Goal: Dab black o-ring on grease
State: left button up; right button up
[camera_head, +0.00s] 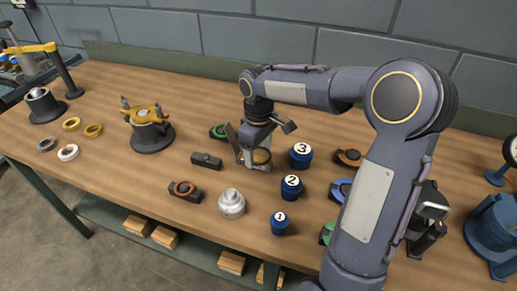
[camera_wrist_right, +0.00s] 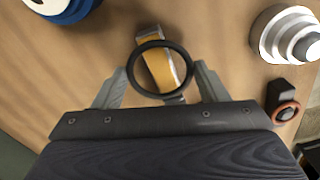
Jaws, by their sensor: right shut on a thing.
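In the wrist view, my right gripper (camera_wrist_right: 162,82) is shut on the black o-ring (camera_wrist_right: 133,70), with one finger at each side of it. A yellow-orange block or pad with a silvery side (camera_wrist_right: 150,34) shows through and past the ring; it may be the grease. I cannot tell whether the ring touches it. The o-ring cannot be made out there. My left gripper is not in view.
Blue pots numbered 1 (camera_head: 280,224), 2 (camera_head: 291,188) and 3 (camera_head: 300,156) stand right of the gripper. A silver stepped part (camera_head: 231,206), a black block with an orange ring (camera_head: 185,191) and a black block (camera_head: 206,161) lie nearby. A yellow-topped casing (camera_head: 150,135) stands left.

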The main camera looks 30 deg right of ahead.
jog(key=shift+f+b, duration=0.3)
jog(key=shift+f, duration=0.15)
dwell(1.3)
jog(key=shift+r, duration=0.1)
